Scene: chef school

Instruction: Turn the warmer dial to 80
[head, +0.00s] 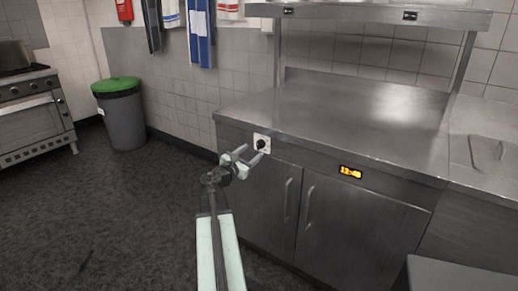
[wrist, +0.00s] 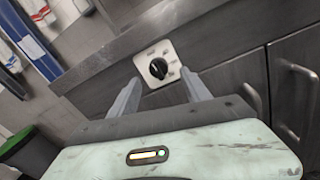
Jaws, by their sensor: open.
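The warmer dial is a black knob (head: 261,144) on a small white square plate, set on the front edge of the steel counter in the head view. In the wrist view the dial (wrist: 158,68) shows between and beyond my fingertips, with a light mark on its face. The plate's scale markings are too small to read. My gripper (head: 248,157) is open and empty, just in front of and slightly below the dial. Its two fingers (wrist: 160,92) point at the plate and appear to straddle the knob's lower side. I cannot tell whether they touch the plate.
The steel counter (head: 330,112) has a clear top, with an overhead shelf (head: 370,18) above. An orange display (head: 350,172) sits right of the dial, over cupboard doors with bar handles (head: 309,206). A grey bin with a green lid (head: 116,86) stands left. Dark floor is free at left.

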